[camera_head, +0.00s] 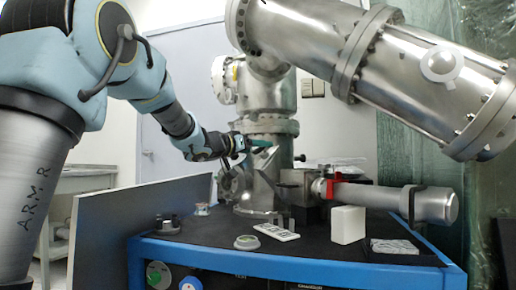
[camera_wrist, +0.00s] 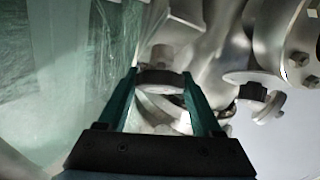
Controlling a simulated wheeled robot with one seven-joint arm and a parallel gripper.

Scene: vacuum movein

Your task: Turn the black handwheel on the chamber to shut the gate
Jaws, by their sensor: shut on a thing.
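The steel chamber (camera_head: 268,105) stands upright at the back of the blue-framed bench in the head view. My gripper (camera_head: 264,146) reaches in from the left to the chamber's front, its teal fingers level. In the wrist view my gripper (camera_wrist: 160,75) has its two teal fingers on either side of the black handwheel (camera_wrist: 160,80), a dark round rim with a pale body behind it. The fingers are shut on it. In the head view I cannot make out the handwheel near my fingers. The gate itself is not visible.
The bench top (camera_head: 200,235) holds a white block (camera_head: 348,225), a red clamp (camera_head: 325,187) on a horizontal steel cylinder (camera_head: 435,206), a slotted white plate (camera_head: 277,232) and small round parts (camera_head: 246,242). A large slanted steel tube (camera_head: 410,75) overhangs the right. A grey panel stands at left.

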